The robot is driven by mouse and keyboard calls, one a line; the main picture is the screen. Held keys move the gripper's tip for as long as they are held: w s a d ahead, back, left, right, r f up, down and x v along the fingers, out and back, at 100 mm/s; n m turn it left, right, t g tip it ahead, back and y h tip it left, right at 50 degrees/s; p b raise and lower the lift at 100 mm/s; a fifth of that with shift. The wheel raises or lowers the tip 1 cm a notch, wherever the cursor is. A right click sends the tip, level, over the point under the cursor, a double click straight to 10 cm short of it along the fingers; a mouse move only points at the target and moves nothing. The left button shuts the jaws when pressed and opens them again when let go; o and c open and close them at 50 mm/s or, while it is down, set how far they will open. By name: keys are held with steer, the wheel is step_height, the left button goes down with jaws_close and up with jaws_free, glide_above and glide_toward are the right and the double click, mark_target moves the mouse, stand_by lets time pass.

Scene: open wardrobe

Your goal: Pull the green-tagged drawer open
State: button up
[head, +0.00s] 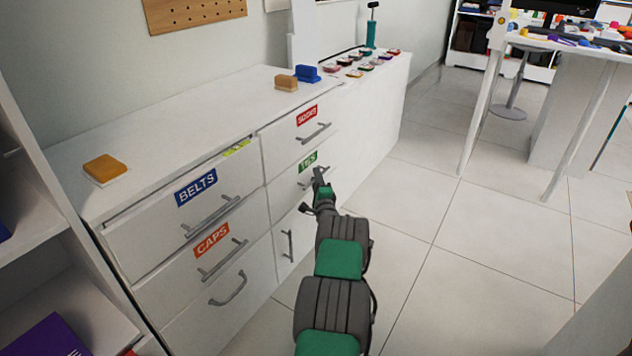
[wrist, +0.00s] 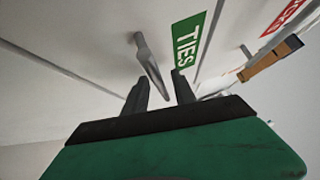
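The green-tagged drawer (head: 283,193) is in the right column of the white cabinet, below a red-tagged drawer, and looks shut. Its green label (head: 308,161) reads TIES and also shows in the wrist view (wrist: 188,44). Its grey bar handle (wrist: 147,60) is partly hidden by my gripper in the head view. My gripper (head: 319,180) is at this handle. In the wrist view its two dark fingers (wrist: 160,86) are apart, with the handle's near end showing between them. I cannot tell whether they touch it.
The red-tagged drawer (head: 304,135) is directly above. Drawers tagged BELTS (head: 160,230) and CAPS (head: 170,275) are to the left, and a vertical handle (head: 287,246) is below. Blocks and small items lie on the cabinet top (head: 190,120). The floor (head: 400,210) to the right is clear.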

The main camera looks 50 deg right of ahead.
jaws_close()
stand_by(1.4)
